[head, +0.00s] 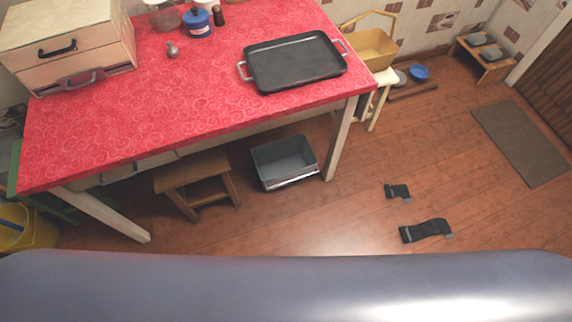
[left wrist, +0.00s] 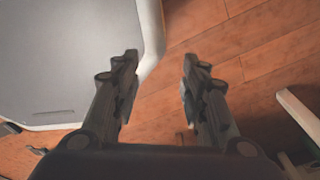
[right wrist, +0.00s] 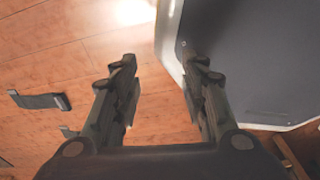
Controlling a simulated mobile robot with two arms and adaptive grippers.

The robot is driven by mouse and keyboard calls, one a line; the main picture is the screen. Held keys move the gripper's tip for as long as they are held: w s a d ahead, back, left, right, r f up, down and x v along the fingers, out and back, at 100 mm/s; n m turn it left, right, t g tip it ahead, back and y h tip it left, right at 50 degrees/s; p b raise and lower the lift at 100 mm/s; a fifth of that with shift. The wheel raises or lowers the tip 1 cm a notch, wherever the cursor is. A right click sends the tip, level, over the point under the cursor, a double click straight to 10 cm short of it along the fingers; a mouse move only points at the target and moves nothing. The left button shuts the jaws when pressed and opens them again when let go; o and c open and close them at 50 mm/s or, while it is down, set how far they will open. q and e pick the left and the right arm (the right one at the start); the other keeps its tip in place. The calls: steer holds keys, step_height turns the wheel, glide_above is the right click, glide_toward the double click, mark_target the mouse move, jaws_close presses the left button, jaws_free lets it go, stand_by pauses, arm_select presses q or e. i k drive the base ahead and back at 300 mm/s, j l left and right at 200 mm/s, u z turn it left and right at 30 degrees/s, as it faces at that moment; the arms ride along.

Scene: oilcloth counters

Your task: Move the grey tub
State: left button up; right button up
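The grey tub (head: 285,162) is an open rectangular bin. In the head view it stands upright on the wooden floor under the red-topped table, between a wooden stool and a pale table leg. I see no contents in it. My left gripper (left wrist: 157,82) is open and empty above the floor in the left wrist view. My right gripper (right wrist: 158,82) is open and empty in the right wrist view. Neither gripper shows in the head view, where my own body fills the bottom. I cannot make out the tub in either wrist view.
The red table (head: 150,110) overhangs the tub; its white leg (head: 341,138) stands just right of it. The wooden stool (head: 192,172) is close on the left. Two dark cloth-like items (head: 427,231) lie on the floor to the right. Floor in front of the tub is clear.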

mark_target(281, 163)
steer(key=i+l, duration=0.35)
steer(key=l, duration=0.15)
steer(key=i+l+u, duration=0.15)
steer(key=i+l, duration=0.15)
steer(key=l, duration=0.15)
